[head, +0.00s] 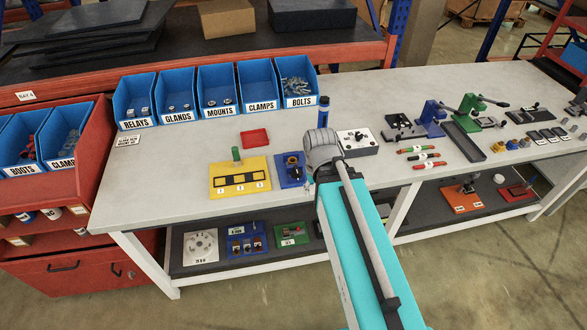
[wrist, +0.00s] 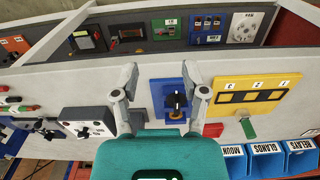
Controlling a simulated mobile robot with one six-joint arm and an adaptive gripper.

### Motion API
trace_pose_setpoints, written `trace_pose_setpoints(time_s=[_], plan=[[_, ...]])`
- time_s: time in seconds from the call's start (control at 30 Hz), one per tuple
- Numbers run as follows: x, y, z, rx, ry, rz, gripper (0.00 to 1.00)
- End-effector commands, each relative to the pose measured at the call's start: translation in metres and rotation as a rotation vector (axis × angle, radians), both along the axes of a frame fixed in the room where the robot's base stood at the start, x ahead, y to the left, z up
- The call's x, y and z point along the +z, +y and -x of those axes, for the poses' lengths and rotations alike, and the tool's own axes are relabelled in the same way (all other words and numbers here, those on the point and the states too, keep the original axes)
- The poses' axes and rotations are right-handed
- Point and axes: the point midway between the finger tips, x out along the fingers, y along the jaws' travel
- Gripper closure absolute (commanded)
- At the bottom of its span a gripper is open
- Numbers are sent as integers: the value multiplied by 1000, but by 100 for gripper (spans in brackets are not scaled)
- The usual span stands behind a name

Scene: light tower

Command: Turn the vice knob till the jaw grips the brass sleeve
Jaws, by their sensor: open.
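A small blue fixture (head: 292,170) stands on the workbench just left of my arm in the head view; I take it for the vice. In the wrist view its blue base (wrist: 160,90) lies between and beyond my fingers. A black knob-like part (wrist: 178,98) stands on it, with a brass-coloured part (wrist: 176,115) beside it. I cannot tell jaw from sleeve or whether they touch. My gripper (wrist: 160,78) is open and empty, its fingers apart on either side of the fixture.
A yellow plate (head: 240,178) with a green post stands left of the fixture, a red tray (head: 255,137) behind it. A grey box with dials (head: 358,142) is to the right. Blue bins (head: 217,92) line the back. Bare bench lies left of the yellow plate.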

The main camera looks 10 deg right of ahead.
Motion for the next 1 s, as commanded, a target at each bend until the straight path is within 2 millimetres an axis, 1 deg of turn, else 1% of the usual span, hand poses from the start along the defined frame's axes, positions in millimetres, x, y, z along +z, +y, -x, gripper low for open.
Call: trace_pose_setpoints(time_s=[0.37, 0.4, 0.57, 0.6, 0.67, 0.7, 0.73, 0.87, 1.0], plan=[[0, 0, 0, 0, 0, 0, 43], [0, 0, 0, 0, 0, 0, 41], [1, 0, -2, 14, 0, 0, 11], [2, 0, -4, 24, 0, 0, 4], [3, 0, -7, 48, 0, 0, 3], [4, 11, -9, 76, 0, 0, 3], [5, 14, -12, 98, 0, 0, 3], [12, 14, -26, 221, 0, 0, 3], [21, 14, -47, 408, 0, 0, 3]])
